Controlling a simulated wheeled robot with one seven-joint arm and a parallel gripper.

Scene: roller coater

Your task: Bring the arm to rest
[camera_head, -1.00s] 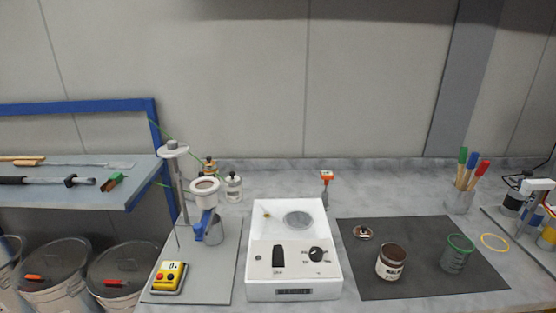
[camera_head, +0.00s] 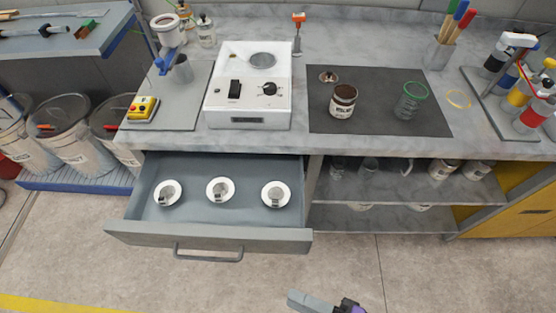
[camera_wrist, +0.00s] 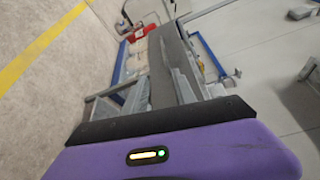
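My gripper (camera_head: 312,301) shows at the bottom edge of the head view, out over the floor in front of the bench. Only a grey finger part and a dark and purple piece of it are in frame there. In the wrist view its purple body fills the bottom, with grey finger shapes (camera_wrist: 170,72) beyond a black bar. I cannot tell whether the fingers are apart or together. I see nothing clearly held.
A drawer (camera_head: 208,241) stands pulled out under the bench, with three white round items inside. On the bench are a white device (camera_head: 247,84), a dark mat (camera_head: 378,122) with a brown-topped can (camera_head: 342,102), and a bottle rack (camera_head: 510,105). The floor (camera_head: 420,275) in front is clear.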

